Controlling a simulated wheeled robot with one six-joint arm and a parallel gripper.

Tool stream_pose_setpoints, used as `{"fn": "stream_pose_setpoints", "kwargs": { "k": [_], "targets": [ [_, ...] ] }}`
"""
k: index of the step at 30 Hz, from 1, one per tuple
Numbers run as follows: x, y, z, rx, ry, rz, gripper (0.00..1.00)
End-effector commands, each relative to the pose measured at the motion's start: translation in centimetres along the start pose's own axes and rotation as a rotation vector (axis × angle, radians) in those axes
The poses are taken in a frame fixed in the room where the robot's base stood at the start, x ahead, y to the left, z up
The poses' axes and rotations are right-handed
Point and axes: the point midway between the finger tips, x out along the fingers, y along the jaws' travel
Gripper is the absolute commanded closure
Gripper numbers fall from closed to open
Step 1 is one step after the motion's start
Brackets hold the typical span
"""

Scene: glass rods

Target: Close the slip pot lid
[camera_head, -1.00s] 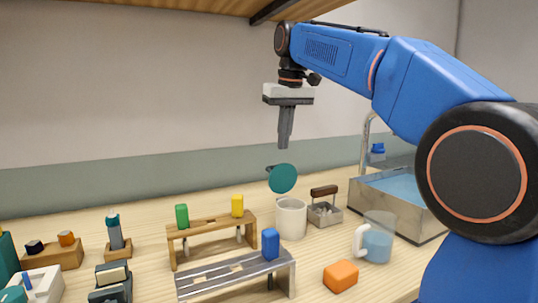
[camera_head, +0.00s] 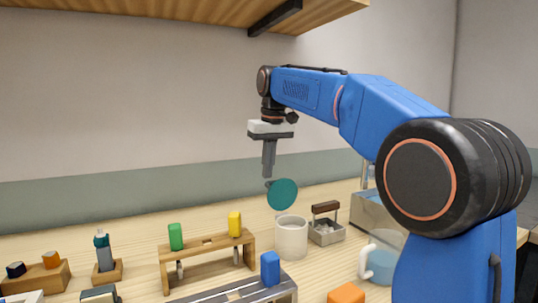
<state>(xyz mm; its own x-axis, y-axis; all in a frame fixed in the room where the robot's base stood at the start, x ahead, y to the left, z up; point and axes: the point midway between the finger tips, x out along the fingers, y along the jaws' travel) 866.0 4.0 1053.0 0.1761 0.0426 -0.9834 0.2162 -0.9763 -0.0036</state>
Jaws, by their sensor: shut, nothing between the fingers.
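The slip pot (camera_head: 291,240) is a white cylinder standing on the wooden table, right of the wooden rack. Its round teal lid (camera_head: 283,195) stands raised, tilted up above the pot's rim, its flat face towards the camera. My gripper (camera_head: 269,176) points straight down with its fingers together and nothing between them. The fingertips are just above and left of the lid's upper edge, close to a small dark piece behind the lid. I cannot tell whether they touch it.
A wooden rack (camera_head: 207,244) with green and yellow blocks stands left of the pot. A metal rack (camera_head: 240,292) with a blue block (camera_head: 270,268) is in front. A handled metal holder (camera_head: 326,230), glass jug (camera_head: 378,262) and sink are right. A shelf (camera_head: 180,14) hangs above.

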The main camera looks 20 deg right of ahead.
Motion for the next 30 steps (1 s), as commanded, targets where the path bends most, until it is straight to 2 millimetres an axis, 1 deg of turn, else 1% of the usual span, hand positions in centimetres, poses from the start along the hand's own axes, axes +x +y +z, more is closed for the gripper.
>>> {"fn": "stream_pose_setpoints", "kwargs": {
  "k": [1, 2, 3, 6, 12, 30],
  "targets": [
    [0.9, 0.0, 0.1, 0.000, -0.002, 0.000, 1.00],
    [1.3, 0.0, 0.1, 0.000, -0.002, 0.000, 1.00],
    [0.7, 0.0, 0.8, 0.000, 0.003, 0.000, 1.00],
    [0.3, 0.0, 2.0, 0.000, 0.002, 0.000, 1.00],
    [-0.2, 0.0, 3.5, 0.000, 0.001, 0.000, 1.00],
    [-0.5, 0.0, 3.9, 0.000, 0.014, 0.001, 1.00]
  ]
}}
